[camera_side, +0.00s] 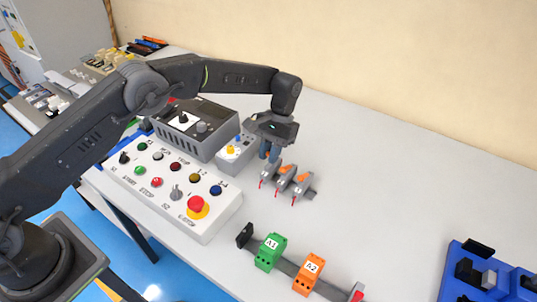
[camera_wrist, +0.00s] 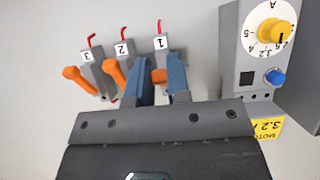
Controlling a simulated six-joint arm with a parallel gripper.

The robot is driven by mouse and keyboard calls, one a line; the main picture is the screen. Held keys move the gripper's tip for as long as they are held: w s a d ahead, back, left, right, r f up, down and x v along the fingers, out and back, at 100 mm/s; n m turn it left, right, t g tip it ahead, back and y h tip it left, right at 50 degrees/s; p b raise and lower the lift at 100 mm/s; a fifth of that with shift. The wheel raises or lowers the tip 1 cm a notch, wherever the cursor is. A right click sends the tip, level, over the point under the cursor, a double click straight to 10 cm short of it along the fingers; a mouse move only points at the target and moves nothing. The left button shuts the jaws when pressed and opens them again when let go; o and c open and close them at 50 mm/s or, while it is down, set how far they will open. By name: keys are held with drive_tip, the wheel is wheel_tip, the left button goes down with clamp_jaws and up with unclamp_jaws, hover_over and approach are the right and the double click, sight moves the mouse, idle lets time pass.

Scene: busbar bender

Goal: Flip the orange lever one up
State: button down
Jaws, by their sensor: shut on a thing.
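Three grey wire connectors with orange levers and red wires sit in a row, labelled 1, 2 and 3 in the wrist view. Orange lever one (camera_wrist: 160,76) is between the blue fingers of my gripper (camera_wrist: 162,70), which is shut on it. Its tip is partly hidden by the fingers. Orange lever two (camera_wrist: 116,73) and orange lever three (camera_wrist: 78,78) stick out to the left of the fingers. In the side view my gripper (camera_side: 270,155) is at the left end of the connector row (camera_side: 287,181).
A grey box with a yellow knob (camera_wrist: 276,31) and blue button stands close right of my gripper in the wrist view. A button panel (camera_side: 175,190) lies left in the side view. A rail with green (camera_side: 270,252) and orange (camera_side: 308,274) blocks is in front.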

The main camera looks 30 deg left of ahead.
drive_tip(key=shift+w+r+g, duration=0.1)
drive_tip(key=shift+w+g, duration=0.15)
drive_tip(key=shift+g, duration=0.25)
idle(0.3)
drive_tip(key=c, duration=1.1)
unclamp_jaws()
drive_tip(key=shift+r, duration=0.2)
wheel_tip(320, 180, up, 4)
drive_tip(key=a+r, duration=0.2)
drive_tip(key=a, duration=0.1)
drive_tip(key=s+a+r, duration=0.1)
drive_tip(key=a+r, duration=0.1)
drive_tip(key=a, duration=0.2)
drive_tip(key=s+a+r, duration=0.1)
drive_tip(key=a+r, duration=0.1)
drive_tip(key=a, duration=0.2)
drive_tip(key=shift+s+a+r, duration=0.1)
drive_tip(key=shift+a+r, duration=0.15)
drive_tip(key=shift+r, duration=0.05)
